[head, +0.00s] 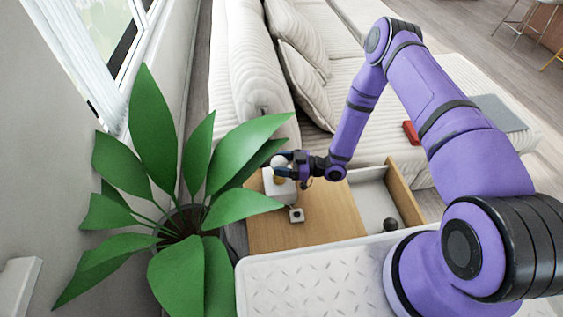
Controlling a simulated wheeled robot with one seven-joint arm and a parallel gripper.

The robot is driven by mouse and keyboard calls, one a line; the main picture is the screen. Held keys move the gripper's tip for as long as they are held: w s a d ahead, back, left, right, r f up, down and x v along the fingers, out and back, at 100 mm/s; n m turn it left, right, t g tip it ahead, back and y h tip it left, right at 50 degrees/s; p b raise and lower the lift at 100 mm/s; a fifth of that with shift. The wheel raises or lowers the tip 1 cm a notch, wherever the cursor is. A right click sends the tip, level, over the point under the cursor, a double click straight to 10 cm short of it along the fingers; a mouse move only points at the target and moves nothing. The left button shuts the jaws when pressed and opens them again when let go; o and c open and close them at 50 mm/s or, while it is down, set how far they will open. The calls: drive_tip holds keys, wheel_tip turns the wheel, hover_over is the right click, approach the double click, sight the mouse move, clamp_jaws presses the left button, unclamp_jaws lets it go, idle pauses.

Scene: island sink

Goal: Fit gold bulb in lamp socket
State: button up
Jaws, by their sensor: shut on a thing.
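My gripper (285,164) is at the end of my purple arm, over the left back part of a wooden side table (318,219). It is shut on a small, partly hidden thing with a gold patch, which looks like the gold bulb (279,178). Directly below is a white block (280,193), which looks like the lamp base. The socket is hidden by the gripper and bulb, and I cannot tell whether the bulb touches it. A small white cube with a dark top (296,215) sits on the table in front of the white block.
A plant with large green leaves (202,250) stands close on the left, some leaves reaching toward the gripper. An open drawer (377,204) is right of the tabletop. A cream sofa (245,75) with cushions lies behind, with a red object (411,132) on it.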

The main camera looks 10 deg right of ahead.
drive_tip(key=shift+f, duration=0.1)
drive_tip(key=o, duration=1)
drive_tip(key=shift+d, duration=0.15)
drive_tip(key=v, duration=1)
drive_tip(key=shift+d, duration=0.2)
drive_tip(key=shift+s, duration=0.1)
